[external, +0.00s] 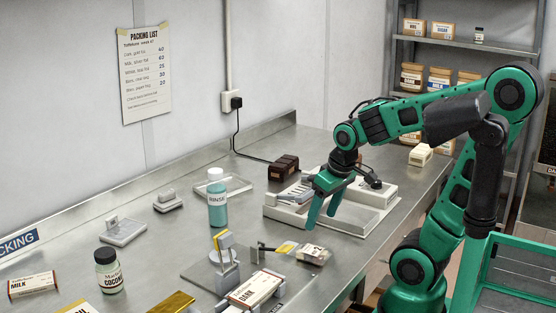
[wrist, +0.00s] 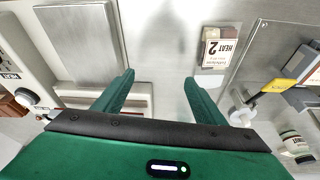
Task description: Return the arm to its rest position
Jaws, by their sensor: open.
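My gripper (external: 325,201) is green, with its two fingers apart and nothing between them. In the external view my arm reaches left from its base at the right, and the fingers point down over the front edge of a white machine (external: 350,222). In the wrist view the fingers of my gripper (wrist: 160,90) spread over bare steel counter. The white machine (wrist: 42,50) lies to the left there.
A RINSE bottle (external: 217,203), a metal stand (external: 228,275) and a DARK box (external: 255,289) stand left of my gripper. A dark brown block (external: 283,168) sits behind the machine. Shelves (external: 465,44) rise at the back right. Bare counter (external: 165,243) lies further left.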

